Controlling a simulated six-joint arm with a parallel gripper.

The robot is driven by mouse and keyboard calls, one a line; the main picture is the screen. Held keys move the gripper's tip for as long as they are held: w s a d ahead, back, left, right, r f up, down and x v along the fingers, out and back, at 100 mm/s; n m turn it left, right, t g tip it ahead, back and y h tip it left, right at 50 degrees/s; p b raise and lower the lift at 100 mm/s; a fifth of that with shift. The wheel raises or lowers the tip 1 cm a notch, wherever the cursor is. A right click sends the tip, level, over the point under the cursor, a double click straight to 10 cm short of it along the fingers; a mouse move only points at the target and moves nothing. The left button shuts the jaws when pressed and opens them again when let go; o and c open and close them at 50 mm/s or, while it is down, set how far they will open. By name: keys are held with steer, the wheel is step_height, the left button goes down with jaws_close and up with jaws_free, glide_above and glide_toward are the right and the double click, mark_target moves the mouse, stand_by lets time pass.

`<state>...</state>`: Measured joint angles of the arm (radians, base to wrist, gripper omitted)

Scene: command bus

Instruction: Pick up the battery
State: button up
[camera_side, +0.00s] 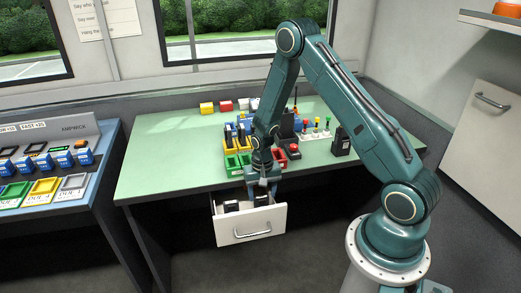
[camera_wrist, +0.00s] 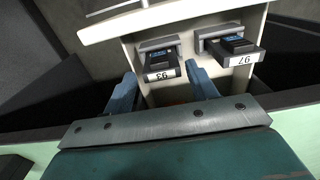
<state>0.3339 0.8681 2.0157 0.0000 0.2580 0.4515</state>
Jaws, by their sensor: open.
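Two dark batteries lie in an open white drawer (camera_side: 228,232) below the table's front edge in the side view. In the wrist view, one battery (camera_wrist: 160,62) has a label that seems to read 93, upside down. The other battery (camera_wrist: 233,46), to its right, seems to read 97, also upside down. Each sits at a grey holder. My gripper (camera_side: 262,189) is over the drawer, pointing down. In the wrist view its blue fingers (camera_wrist: 163,76) are apart and empty, roughly in line with the 93 battery. The gap in height between them is unclear.
The green table (camera_side: 165,165) is just behind the gripper, with its edge close by. A blue bench (camera_side: 75,205) with several devices is at left.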

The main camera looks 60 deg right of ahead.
mark_target(261, 197)
steer(key=shift+f, duration=0.4)
steer(key=shift+w+d+f, duration=0.1)
steer(key=shift+w+f, duration=0.05)
steer(key=shift+f, duration=1.15)
steer(key=shift+w+d+f, duration=0.1)
steer(key=shift+f, duration=1.2)
steer(key=c, duration=0.8)
steer(key=shift+r, duration=0.15)
step_height(261, 197, up, 20)
